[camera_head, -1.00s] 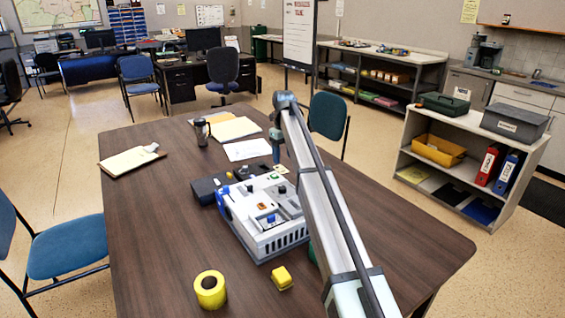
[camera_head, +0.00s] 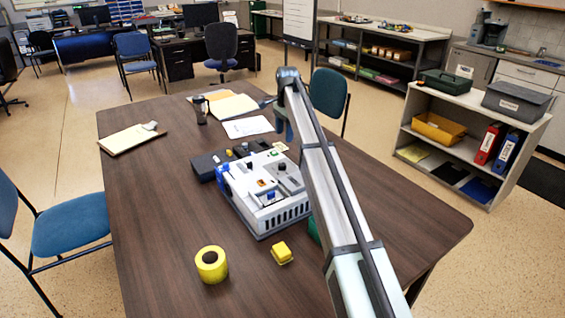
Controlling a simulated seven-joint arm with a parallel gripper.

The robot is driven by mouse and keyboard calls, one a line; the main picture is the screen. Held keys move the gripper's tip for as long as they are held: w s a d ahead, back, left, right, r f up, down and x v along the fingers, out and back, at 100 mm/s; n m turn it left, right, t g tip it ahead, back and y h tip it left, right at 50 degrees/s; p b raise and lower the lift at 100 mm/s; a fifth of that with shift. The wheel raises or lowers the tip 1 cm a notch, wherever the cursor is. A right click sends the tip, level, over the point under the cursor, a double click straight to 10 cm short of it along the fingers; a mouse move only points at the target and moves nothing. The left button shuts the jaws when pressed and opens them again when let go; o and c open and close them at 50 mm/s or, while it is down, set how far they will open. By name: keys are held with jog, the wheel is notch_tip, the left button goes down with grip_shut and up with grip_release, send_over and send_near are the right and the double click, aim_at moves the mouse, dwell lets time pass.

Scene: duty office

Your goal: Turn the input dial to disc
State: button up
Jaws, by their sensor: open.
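A white and grey device with a blue side (camera_head: 262,218) sits on the dark wooden table, partly covered by my arm on its right. Its top carries a dark knob (camera_head: 282,165), a small orange part (camera_head: 262,183) and a blue part (camera_head: 270,196). I cannot tell which of these is the input dial, and its labels and setting are too small to read. My arm rises from the lower right to a bend above the device's far side. A short bluish-grey part of it hangs down behind the bend. My gripper's fingers do not show.
A yellow tape roll (camera_head: 211,264) and a yellow block (camera_head: 282,253) lie in front of the device. A black box (camera_head: 204,167) is at its far left. A clipboard (camera_head: 131,139), a dark cup (camera_head: 201,110) and papers (camera_head: 248,127) lie farther back. The table's left side is clear.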

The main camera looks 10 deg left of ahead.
aim_at(282, 164)
jog(key=f+n, duration=0.2)
jog(key=f, duration=0.2)
jog(key=f+n, duration=0.3)
jog(key=f, duration=0.2)
jog(key=f+n, duration=0.3)
jog(key=f, duration=0.1)
jog(key=shift+a+f, duration=0.35)
jog(key=shift+f, duration=0.05)
dwell(0.3)
jog(key=c, duration=1)
jog(key=shift+w+n, duration=0.1)
jog(key=shift+n, duration=0.6)
jog(key=shift+c, duration=0.2)
jog(key=o, duration=1)
jog(key=shift+o, duration=0.2)
